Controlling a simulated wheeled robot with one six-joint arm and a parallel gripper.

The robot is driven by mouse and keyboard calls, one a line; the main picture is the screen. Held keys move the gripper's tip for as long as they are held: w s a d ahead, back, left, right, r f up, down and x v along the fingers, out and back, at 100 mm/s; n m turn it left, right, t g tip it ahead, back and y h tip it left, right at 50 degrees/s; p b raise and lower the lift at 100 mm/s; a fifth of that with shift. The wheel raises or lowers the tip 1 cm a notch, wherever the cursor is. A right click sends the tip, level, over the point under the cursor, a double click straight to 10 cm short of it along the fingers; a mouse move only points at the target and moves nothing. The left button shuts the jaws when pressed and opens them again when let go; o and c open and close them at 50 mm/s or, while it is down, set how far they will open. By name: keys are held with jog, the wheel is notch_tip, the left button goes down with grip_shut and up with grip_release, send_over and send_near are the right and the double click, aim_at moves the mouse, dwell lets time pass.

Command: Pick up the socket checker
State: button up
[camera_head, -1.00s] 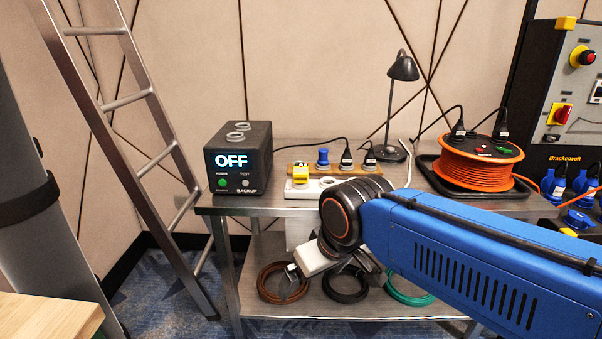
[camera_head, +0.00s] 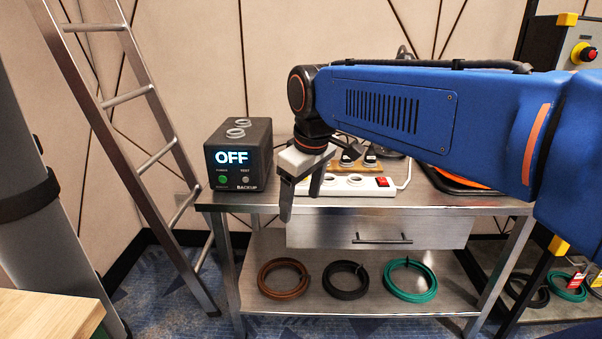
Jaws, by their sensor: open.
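No socket checker shows clearly now. A small yellow plug-like piece stood at the left end of the white power strip (camera_head: 345,192) a second ago; I cannot tell if it is the checker, and my gripper now covers that spot. My gripper (camera_head: 300,206) points down over the bench's front edge, left of centre. Its two fingers are apart, with nothing visibly held between them. The strip's empty round sockets and red switch show to the right of the fingers.
A black backup box (camera_head: 238,155) reading OFF stands left of my gripper on the metal bench (camera_head: 470,201). Behind are a wooden socket strip (camera_head: 369,161) with plugs and a partly hidden orange reel (camera_head: 455,178). Cable coils (camera_head: 345,281) lie on the lower shelf. A ladder (camera_head: 125,100) leans at left.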

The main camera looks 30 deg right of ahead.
jog(key=w+d+r+n+g, duration=0.1)
jog(key=w+d+r+n, duration=0.1)
jog(key=w+d+r, duration=0.35)
jog(key=w+d+r+n+g, duration=0.1)
jog(key=w+d+r+n, duration=0.2)
jog(key=w, duration=0.5)
jog(key=w+d+r+n+g, duration=0.1)
jog(key=w+d+r+n, duration=0.1)
jog(key=w+d+r, duration=0.3)
jog(key=f, duration=0.3)
jog(key=w+f, duration=0.1)
jog(key=f, duration=0.3)
jog(key=a+f, duration=0.1)
jog(key=f, duration=0.3)
jog(key=shift+w+a+f, duration=0.1)
jog(key=shift+w+f, duration=0.05)
jog(key=shift+f, duration=0.05)
jog(key=shift+w+f, duration=0.1)
jog(key=shift+f, duration=2.85)
jog(key=shift+c, duration=0.6)
